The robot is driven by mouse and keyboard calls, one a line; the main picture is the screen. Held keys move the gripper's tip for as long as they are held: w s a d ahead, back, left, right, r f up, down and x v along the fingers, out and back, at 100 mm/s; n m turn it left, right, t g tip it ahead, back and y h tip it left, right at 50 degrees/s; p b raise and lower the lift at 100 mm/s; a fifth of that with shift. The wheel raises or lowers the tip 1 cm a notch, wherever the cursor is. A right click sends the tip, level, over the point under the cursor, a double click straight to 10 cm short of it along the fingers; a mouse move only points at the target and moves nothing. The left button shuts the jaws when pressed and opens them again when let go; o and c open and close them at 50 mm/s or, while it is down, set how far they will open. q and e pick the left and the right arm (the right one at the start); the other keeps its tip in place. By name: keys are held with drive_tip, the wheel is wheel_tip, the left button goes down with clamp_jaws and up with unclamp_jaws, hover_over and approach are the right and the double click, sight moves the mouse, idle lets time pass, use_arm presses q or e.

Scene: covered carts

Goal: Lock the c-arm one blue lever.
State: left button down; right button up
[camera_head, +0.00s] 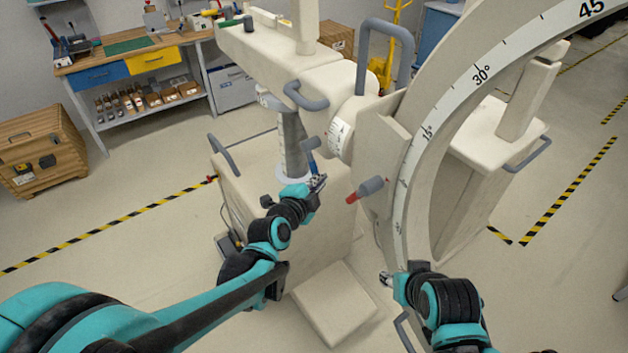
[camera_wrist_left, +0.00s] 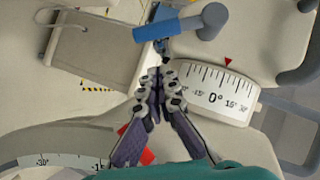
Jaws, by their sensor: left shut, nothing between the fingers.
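The c-arm (camera_head: 430,150) is a beige machine with a large curved arc marked in degrees. Its blue lever (camera_head: 309,146) sits beside the joint with the round scale. In the left wrist view the blue lever (camera_wrist_left: 168,29) lies across the top, with a grey end at its right. My left gripper (camera_head: 318,182) is just below the lever. In the wrist view the fingers (camera_wrist_left: 162,74) are shut and empty, pointing at the lever; whether they touch it I cannot tell. My right gripper (camera_head: 386,279) is low beside the arc; its finger opening is too small to make out.
A red-tipped grey lever (camera_head: 368,189) sticks out right of my left gripper. Grey handles (camera_head: 305,96) and the machine's beige body (camera_head: 300,225) are close by. A workbench (camera_head: 135,60) and brown case (camera_head: 40,150) stand at the left. The floor between is clear.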

use_arm(q)
drive_tip(key=w+f, duration=0.1)
drive_tip(key=w+a+f, duration=0.1)
drive_tip(key=w, duration=0.1)
drive_tip(key=shift+a, duration=0.2)
drive_tip(key=shift+b, duration=0.45)
